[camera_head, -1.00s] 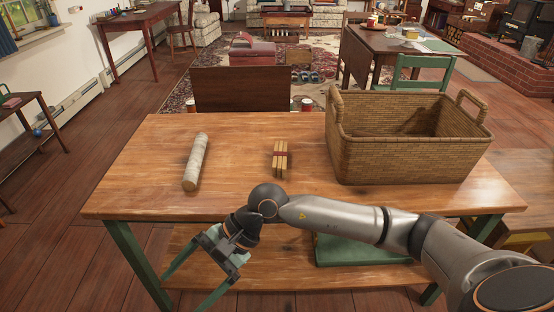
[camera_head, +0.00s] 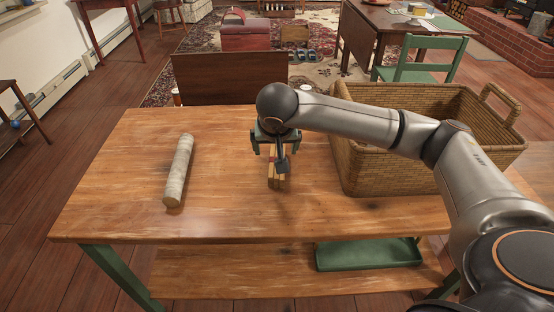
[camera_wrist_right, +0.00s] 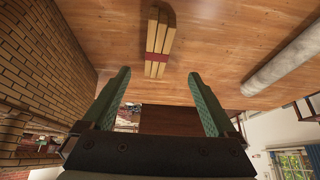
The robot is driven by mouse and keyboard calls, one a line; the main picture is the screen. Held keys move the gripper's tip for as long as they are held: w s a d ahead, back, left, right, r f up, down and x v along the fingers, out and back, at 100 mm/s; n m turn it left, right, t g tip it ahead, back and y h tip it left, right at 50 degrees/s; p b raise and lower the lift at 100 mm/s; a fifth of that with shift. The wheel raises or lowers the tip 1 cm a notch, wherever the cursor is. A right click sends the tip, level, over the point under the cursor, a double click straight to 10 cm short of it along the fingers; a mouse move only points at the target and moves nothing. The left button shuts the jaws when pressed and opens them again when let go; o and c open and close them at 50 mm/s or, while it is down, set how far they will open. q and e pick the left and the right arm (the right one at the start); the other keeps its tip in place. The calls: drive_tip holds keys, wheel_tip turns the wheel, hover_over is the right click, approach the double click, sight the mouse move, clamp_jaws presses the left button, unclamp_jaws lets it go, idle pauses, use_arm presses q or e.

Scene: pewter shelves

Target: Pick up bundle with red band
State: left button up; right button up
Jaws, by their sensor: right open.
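The bundle with the red band (camera_head: 277,182) lies on the wooden tabletop (camera_head: 225,215), left of the wicker basket. In the head view it is partly hidden by my right gripper (camera_head: 273,148), which is above it, pointing down. In the right wrist view the bundle (camera_wrist_right: 159,35) shows as several wooden sticks with a dark red band around them. My right gripper's green fingers (camera_wrist_right: 158,95) are apart with nothing between them, and the bundle is beyond the fingertips, not touched. My left gripper is not in view.
A wicker basket (camera_head: 385,178) stands at the table's right, close to my right arm. A pale grey roll (camera_head: 179,170) lies at the left. The tabletop between roll and bundle is clear. A green tray (camera_head: 370,255) sits on the lower shelf.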

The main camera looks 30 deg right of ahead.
sight(276, 156)
drive_tip(key=x, duration=0.5)
drive_tip(key=shift+f+b, duration=0.35)
drive_tip(key=shift+w+d+r+b+x, duration=0.1)
drive_tip(key=shift+d+b+x, duration=0.05)
drive_tip(key=shift+x, duration=0.75)
drive_tip(key=shift+w+d+r+b+x, duration=0.1)
drive_tip(key=shift+d+x, duration=0.05)
drive_tip(key=shift+x, duration=0.8)
drive_tip(key=shift+d+r+b+x, duration=0.1)
drive_tip(key=shift+d+b+x, duration=0.05)
drive_tip(key=shift+x, duration=0.75)
drive_tip(key=shift+f, duration=0.1)
clamp_jaws()
